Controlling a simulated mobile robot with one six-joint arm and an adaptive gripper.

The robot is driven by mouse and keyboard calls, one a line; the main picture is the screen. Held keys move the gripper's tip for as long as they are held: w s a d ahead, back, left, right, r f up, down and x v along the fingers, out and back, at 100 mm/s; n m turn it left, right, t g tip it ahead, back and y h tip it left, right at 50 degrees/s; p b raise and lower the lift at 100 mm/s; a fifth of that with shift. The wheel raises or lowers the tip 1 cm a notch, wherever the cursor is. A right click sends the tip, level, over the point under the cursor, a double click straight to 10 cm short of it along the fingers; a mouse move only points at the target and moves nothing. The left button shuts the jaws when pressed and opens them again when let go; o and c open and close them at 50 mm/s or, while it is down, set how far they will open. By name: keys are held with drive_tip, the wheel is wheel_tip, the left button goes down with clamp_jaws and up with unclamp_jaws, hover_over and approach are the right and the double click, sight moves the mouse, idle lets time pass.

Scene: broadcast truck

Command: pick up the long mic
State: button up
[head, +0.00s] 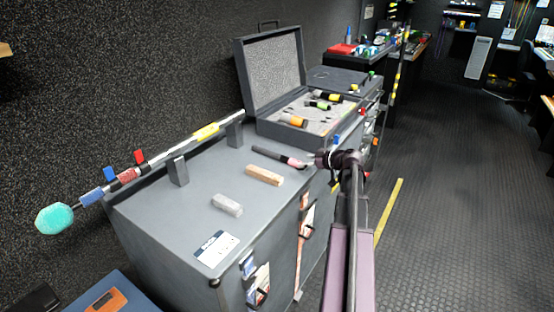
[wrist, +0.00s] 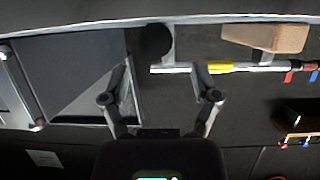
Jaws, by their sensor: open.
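A long dark stick-shaped mic (head: 275,156) with a pinkish right end lies on the grey cabinet top (head: 205,185), in front of the open case. It looks like the long mic. My gripper (head: 318,160) is open and just right of its pinkish end in the head view; I cannot tell whether they touch. In the wrist view my gripper (wrist: 160,97) has its two fingers spread with nothing between the tips. A dark round shape (wrist: 153,40) shows beyond them, perhaps the mic's end.
A boom pole (head: 170,149) with a teal windscreen rests along the cabinet's back edge near grey uprights. A wooden block (head: 264,175) and a grey block (head: 227,205) lie in front of the mic. An open foam-lined case (head: 271,72) stands behind. The floor right is clear.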

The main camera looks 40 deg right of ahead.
sight(297, 161)
drive_tip(key=shift+d+f+b+x, duration=0.15)
drive_tip(key=shift+b+x, duration=0.4)
drive_tip(key=shift+x, duration=0.55)
drive_tip(key=shift+d+f+b+x, duration=0.15)
drive_tip(key=shift+b+x, duration=0.4)
drive_tip(key=shift+x, duration=0.6)
drive_tip(key=shift+w+a, duration=0.25)
drive_tip(key=shift+a, duration=0.05)
clamp_jaws()
